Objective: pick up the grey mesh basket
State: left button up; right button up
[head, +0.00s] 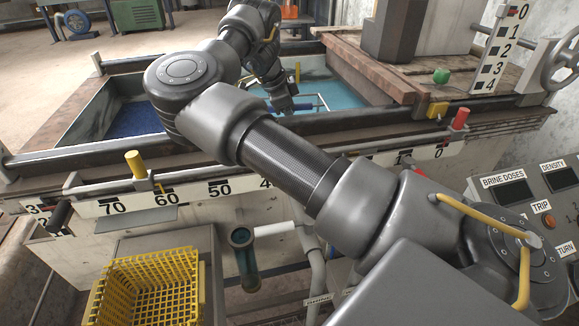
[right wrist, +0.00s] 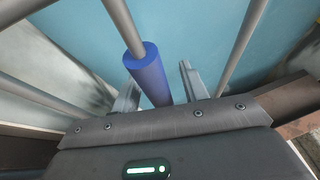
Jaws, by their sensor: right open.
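My right arm reaches from the lower right into the tank, and its gripper (head: 284,106) is low over the blue water, partly hidden by the arm. In the right wrist view the gripper (right wrist: 160,90) is open, its two fingers on either side of a blue cylindrical grip (right wrist: 147,72) on a grey rod. The blue grip also shows in the head view (head: 308,107). Grey rods (right wrist: 245,45) run beside it. No grey mesh is clearly visible, so I cannot tell whether these rods belong to the basket. My left gripper is not in view.
The tank's front rim (head: 75,161) carries a number scale and a yellow peg (head: 136,165). A wooden deck (head: 440,75) with a green knob borders the right. A yellow basket (head: 150,285) stands at lower left, a control panel (head: 535,205) at right.

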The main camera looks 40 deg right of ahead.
jog(key=shift+f+p, duration=0.25)
jog(key=shift+p, duration=0.1)
dwell(0.5)
grip_shut()
